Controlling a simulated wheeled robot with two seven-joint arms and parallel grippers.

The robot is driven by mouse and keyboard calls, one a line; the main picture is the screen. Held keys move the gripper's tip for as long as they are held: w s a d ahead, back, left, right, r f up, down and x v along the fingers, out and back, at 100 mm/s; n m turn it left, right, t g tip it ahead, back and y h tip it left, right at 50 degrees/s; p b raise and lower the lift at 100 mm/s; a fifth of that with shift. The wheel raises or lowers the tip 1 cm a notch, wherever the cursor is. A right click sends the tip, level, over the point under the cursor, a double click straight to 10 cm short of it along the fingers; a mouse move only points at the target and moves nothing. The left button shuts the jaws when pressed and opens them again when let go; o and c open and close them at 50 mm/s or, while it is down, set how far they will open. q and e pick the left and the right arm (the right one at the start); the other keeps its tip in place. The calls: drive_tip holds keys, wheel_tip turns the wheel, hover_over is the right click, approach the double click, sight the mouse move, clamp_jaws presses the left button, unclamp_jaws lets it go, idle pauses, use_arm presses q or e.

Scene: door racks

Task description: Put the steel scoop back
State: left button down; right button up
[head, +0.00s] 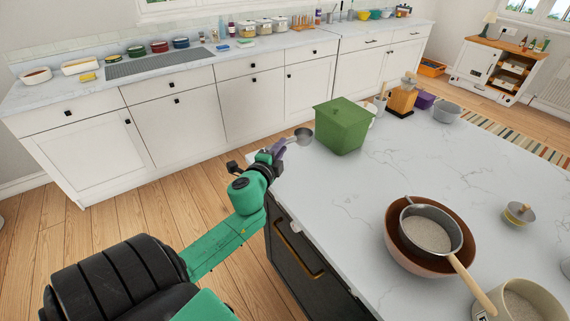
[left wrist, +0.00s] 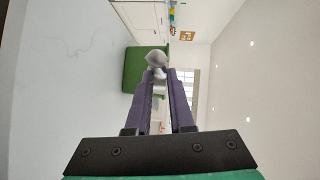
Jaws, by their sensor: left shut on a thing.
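My left gripper (head: 280,149) is at the near-left edge of the white marble counter, its purple fingers shut on the steel scoop (head: 304,135). The scoop's round bowl points away from the gripper, just left of a green box (head: 342,127). In the left wrist view the scoop (left wrist: 155,60) sits at the tips of the two purple fingers (left wrist: 159,78), and the green box (left wrist: 134,72) is behind it to the left. The fingers hide most of the scoop's handle. My right gripper is out of view.
On the marble counter (head: 345,200) stand a brown bowl (head: 398,250) with a sieve (head: 403,222), a tub (head: 525,295), a lidded pot (head: 519,213), a wooden grinder (head: 401,100) and a grey bowl (head: 447,112). The counter's middle is clear. White cabinets (head: 185,117) line the wall.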

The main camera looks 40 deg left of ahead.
use_arm(q)
drive_tip(key=b, duration=0.2)
hover_over(282, 180)
wheel_tip(282, 180, down, 6)
drive_tip(key=shift+f, duration=0.25)
wheel_tip(282, 180, down, 4)
drive_tip(key=shift+w+f+b, duration=0.1)
drive_tip(key=shift+f+b, duration=0.15)
drive_tip(key=shift+b, duration=0.8)
drive_tip(key=shift+r, duration=0.1)
drive_tip(key=shift+f, duration=0.2)
drive_tip(key=c, duration=1.1)
unclamp_jaws()
drive_tip(key=shift+r, duration=0.1)
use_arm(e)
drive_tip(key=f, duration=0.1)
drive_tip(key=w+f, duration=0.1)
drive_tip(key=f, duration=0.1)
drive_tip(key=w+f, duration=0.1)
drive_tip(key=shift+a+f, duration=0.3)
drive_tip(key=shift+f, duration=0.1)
use_arm(q)
drive_tip(key=shift+r, duration=0.1)
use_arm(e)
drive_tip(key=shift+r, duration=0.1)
